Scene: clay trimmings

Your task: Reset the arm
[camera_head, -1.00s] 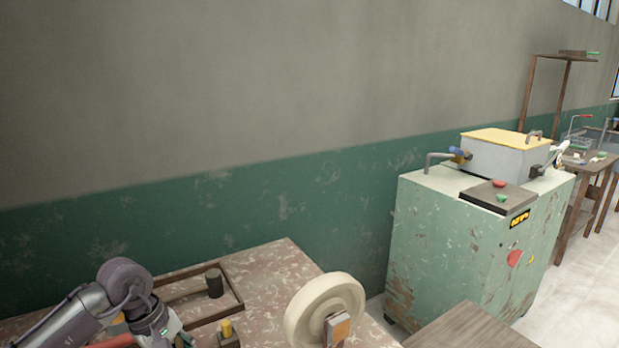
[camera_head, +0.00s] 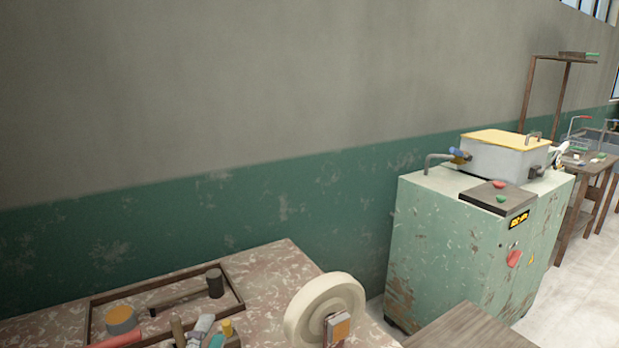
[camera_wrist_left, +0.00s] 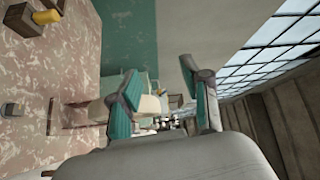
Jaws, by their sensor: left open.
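My left gripper (camera_wrist_left: 159,72) shows in the left wrist view with its two teal-padded fingers spread apart. Nothing is between the fingers. The table surface lies to the left of the fingers in that view, apart from them. In the head view I cannot make out my left arm. My right gripper is in neither view.
A wooden tray (camera_head: 90,320) holds a hammer-like tool (camera_head: 215,283), an orange-topped round item (camera_head: 121,320) and several tools. A cream wheel (camera_head: 305,310) stands on the speckled table (camera_head: 280,262). A worn green cabinet (camera_head: 440,250) stands right. The wall above is bare.

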